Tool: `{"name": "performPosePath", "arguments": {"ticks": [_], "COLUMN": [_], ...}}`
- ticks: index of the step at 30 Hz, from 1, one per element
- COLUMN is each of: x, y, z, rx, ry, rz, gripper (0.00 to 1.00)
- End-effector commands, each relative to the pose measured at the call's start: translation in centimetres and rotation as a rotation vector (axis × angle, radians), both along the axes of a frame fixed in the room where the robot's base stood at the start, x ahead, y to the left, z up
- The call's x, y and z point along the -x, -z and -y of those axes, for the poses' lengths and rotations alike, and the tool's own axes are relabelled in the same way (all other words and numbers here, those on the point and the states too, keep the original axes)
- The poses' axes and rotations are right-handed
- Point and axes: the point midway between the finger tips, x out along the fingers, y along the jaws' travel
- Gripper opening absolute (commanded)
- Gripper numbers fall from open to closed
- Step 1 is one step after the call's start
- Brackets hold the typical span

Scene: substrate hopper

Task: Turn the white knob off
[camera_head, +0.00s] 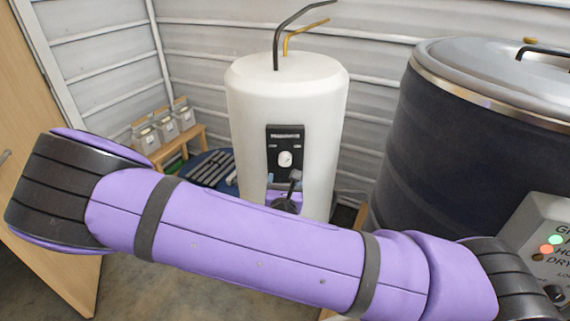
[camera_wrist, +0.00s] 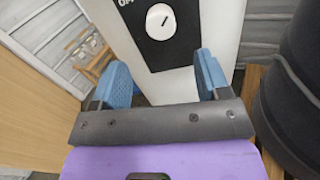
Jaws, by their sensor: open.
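The white knob (camera_head: 285,159) is on a black panel (camera_head: 286,137) on the front of a white cylindrical tank (camera_head: 246,121). The wrist view shows the round knob (camera_wrist: 161,22) closer, with a short dark mark on its face pointing to the upper right. My gripper (camera_wrist: 163,72) is open, its two blue fingers apart and empty, below the knob and apart from it. In the head view my purple arm crosses the foreground, and the gripper (camera_head: 283,182) shows small and partly hidden just below the panel.
A large dark drum (camera_head: 440,140) with a metal lid stands at the right. A control box with lights (camera_head: 545,245) is at the right edge. A wooden bench (camera_head: 183,143) with several small containers is at the back left. A wooden door (camera_head: 30,100) is at the left.

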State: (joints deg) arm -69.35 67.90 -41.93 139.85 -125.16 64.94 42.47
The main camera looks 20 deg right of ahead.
Motion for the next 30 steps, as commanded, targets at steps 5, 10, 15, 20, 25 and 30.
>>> {"name": "performPosePath", "arguments": {"ticks": [5, 10, 15, 20, 25, 30], "x": [-3.1, -5.7, -7.4, -8.1, -8.2, -8.2], "y": [0.0, 0.0, 0.0, 0.0, 0.0, 0.0], "z": [1.2, 2.2, 2.8, 3.0, 3.1, 3.1], "rx": [0.001, 0.001, 0.000, -0.001, -0.001, -0.001], "ry": [0.002, 0.003, 0.002, 0.002, 0.003, 0.002], "rz": [0.002, 0.002, 0.001, 0.000, 0.000, 0.000], "gripper": [0.69, 0.69, 0.69, 0.69, 0.69, 0.53]}}
